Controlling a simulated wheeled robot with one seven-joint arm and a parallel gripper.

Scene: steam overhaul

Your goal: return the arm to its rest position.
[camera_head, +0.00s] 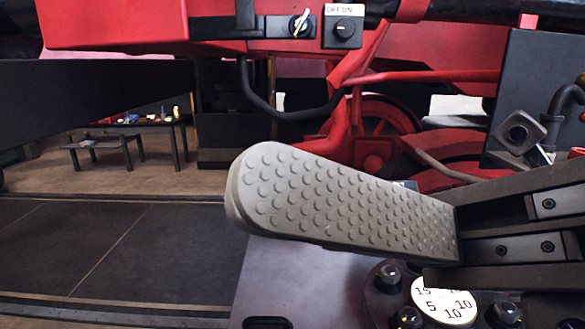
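My gripper (265,190) reaches in from the right, close to the camera. One long grey finger with a studded pad shows, pointing left. Any second finger is hidden behind it or out of view, so the gap between the fingers cannot be judged. Nothing is visibly held. Dark bolted links of my arm fill the lower right. The finger appears in front of the red machine (110,25); whether it touches anything cannot be told.
An OFF/ON switch panel (343,28) with knobs is at the top. A white dial (442,302) among dark bolts sits below the finger. Red pipes and a wheel (388,120) are behind. A table (150,123) with small items stands far left. Open floor (110,245) lies left.

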